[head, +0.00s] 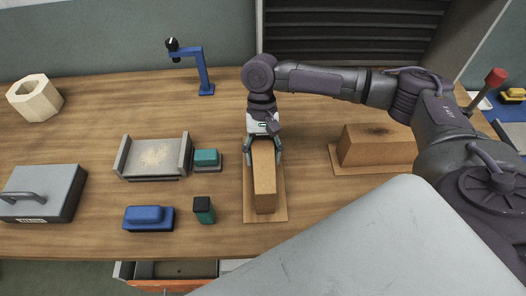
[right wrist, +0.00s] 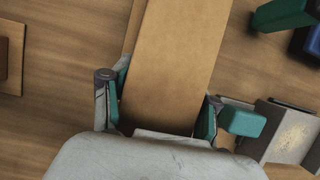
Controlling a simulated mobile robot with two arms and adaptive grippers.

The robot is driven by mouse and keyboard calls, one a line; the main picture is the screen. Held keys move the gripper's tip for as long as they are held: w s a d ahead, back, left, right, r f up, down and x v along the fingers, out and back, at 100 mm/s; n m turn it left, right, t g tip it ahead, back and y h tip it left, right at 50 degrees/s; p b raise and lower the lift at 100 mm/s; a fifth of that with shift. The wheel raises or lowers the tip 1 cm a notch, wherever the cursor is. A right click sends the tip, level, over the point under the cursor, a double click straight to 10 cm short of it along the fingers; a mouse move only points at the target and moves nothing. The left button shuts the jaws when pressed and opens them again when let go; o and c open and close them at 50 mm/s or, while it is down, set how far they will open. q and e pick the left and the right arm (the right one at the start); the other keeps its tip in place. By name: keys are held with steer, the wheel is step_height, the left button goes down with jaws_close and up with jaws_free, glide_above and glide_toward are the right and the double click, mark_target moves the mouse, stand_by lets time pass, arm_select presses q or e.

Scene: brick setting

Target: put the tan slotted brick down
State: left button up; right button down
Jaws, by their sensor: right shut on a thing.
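The tan brick (head: 264,186) is a long block at the middle of the table, its length running toward me. No slot shows on the faces I see. My right gripper (head: 264,158) comes down on it from above and is shut on its far part, one finger on each side. In the right wrist view the brick (right wrist: 178,60) runs up between the fingers of the gripper (right wrist: 160,112). The brick is over a thin brown mat (head: 279,213); I cannot tell whether it touches it. My left gripper is not in view.
Another tan brick (head: 365,150) with a dark patch lies on a mat at right. Left of my gripper are a grey tray (head: 153,158), a teal-topped block (head: 206,158), a green block (head: 204,210) and a blue block (head: 147,217). A blue stand (head: 204,72) is behind.

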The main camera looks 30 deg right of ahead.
steer(key=shift+c, duration=1.4)
jaws_free()
steer(key=shift+r, duration=0.25)
steer(key=b+v, duration=0.1)
steer(key=v, duration=1)
steer(key=shift+w+r+b, duration=0.15)
steer(key=shift+r+b, duration=0.2)
